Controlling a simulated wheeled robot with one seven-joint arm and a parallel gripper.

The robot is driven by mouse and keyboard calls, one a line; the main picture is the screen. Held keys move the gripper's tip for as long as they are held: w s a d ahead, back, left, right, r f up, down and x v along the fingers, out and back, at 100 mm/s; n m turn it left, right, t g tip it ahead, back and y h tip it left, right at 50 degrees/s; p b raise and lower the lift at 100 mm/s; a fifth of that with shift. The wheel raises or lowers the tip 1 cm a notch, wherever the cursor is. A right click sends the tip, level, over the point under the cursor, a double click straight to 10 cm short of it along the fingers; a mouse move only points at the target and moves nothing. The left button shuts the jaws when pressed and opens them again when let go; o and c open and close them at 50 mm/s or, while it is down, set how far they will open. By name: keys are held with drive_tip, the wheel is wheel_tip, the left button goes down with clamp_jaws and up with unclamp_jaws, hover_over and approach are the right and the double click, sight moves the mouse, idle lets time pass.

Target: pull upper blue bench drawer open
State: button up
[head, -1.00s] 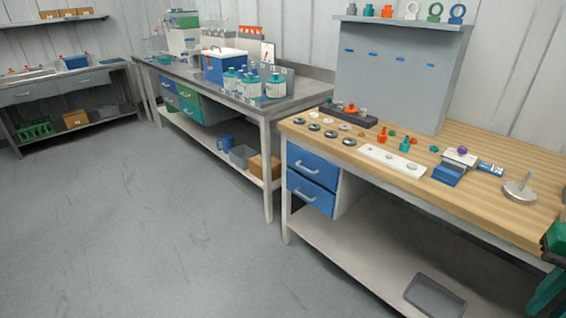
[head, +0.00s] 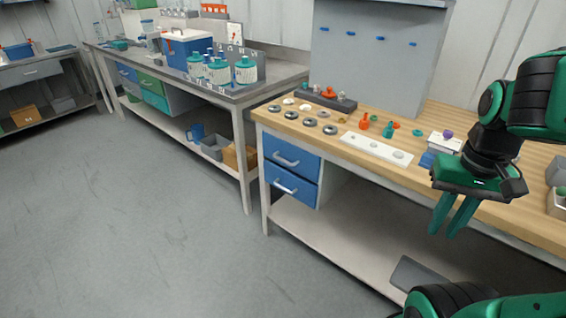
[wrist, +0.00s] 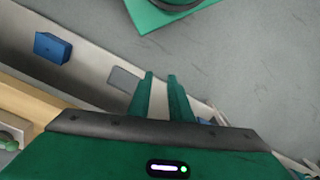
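The upper blue drawer (head: 291,158) is under the left end of the wooden bench in the head view. It looks shut, and its pale bar handle (head: 286,160) faces the open floor. The lower blue drawer (head: 291,187) is directly below it. My gripper (head: 446,232) is in front of the bench, well right of the drawers and apart from them. Its two green fingers point down with an empty gap between them. They also show in the wrist view (wrist: 160,75). A blue block-like shape (wrist: 52,47) there may be a drawer; I cannot tell.
The wooden bench top (head: 450,118) carries washers, a white strip and small fittings. A grey tray (head: 418,275) lies on the bench's lower shelf. A second bench (head: 275,85) with bottles stands behind left. The floor (head: 130,220) before the drawers is clear.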

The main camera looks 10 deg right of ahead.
sight(286, 162)
drive_tip(key=w+a+f+m+t+y, duration=0.1)
drive_tip(key=w+a+f+t+y, duration=0.2)
drive_tip(key=w, duration=1.1)
drive_tip(key=w+a+f+m+t, duration=0.15)
drive_tip(key=w+a+f, duration=0.35)
drive_tip(key=w, duration=0.9)
drive_tip(key=w+a+f+t+y, duration=0.2)
drive_tip(key=w+a+f+t, duration=0.25)
drive_tip(key=w, duration=0.95)
drive_tip(key=w+a+f+m+t, duration=0.2)
drive_tip(key=w+f+m+t, duration=0.4)
drive_tip(key=w+f+m, duration=0.65)
drive_tip(key=shift+h, duration=0.3)
drive_tip(key=x, duration=0.9)
drive_tip(key=shift+w+a+f, duration=0.2)
drive_tip(key=shift+a+f, duration=0.1)
